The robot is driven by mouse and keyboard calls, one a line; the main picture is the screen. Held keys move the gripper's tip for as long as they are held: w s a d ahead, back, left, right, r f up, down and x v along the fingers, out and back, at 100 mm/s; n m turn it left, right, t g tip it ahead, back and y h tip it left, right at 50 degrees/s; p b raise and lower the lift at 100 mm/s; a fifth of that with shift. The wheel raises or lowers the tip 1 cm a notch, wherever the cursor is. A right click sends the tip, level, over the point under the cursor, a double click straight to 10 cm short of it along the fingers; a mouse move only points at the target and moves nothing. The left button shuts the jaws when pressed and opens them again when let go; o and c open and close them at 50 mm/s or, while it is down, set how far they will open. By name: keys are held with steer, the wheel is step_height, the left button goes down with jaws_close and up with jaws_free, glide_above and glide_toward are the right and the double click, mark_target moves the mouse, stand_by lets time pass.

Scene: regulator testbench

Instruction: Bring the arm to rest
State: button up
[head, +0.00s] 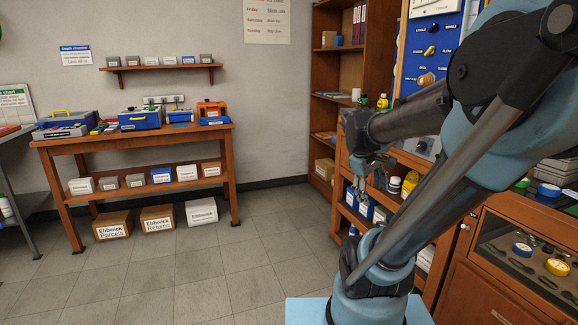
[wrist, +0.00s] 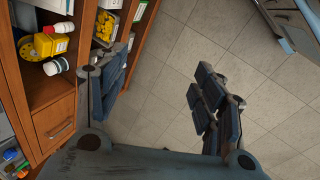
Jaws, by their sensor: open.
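My gripper (head: 372,178) hangs at the end of my arm in the head view, in front of the wooden shelf unit on the right. In the wrist view my gripper (wrist: 165,95) shows its two dark padded fingers spread well apart. Nothing is between them; only grey floor tiles show in the gap. The arm is folded, with its upper links raised high at the right of the head view. The gripper is apart from the shelf items in the head view, though its exact distance from the shelf is hard to tell.
The shelf unit (head: 347,212) holds a yellow bottle (head: 410,184) and blue boxes close by the gripper. The yellow bottle also shows in the wrist view (wrist: 44,46). A glass-topped cabinet (head: 500,290) stands at the right. A wooden workbench (head: 140,136) stands at the left. The floor between is clear.

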steer(key=s+a+f+m+y, duration=0.3)
steer(key=s+a+f+m, duration=0.3)
steer(key=s+f, duration=0.3)
steer(key=s+a, duration=0.1)
steer(key=s, duration=0.2)
steer(key=shift+a+f+y, duration=0.2)
steer(key=shift+y, duration=0.2)
steer(key=shift+w+f, duration=0.2)
steer(key=shift+w, duration=0.3)
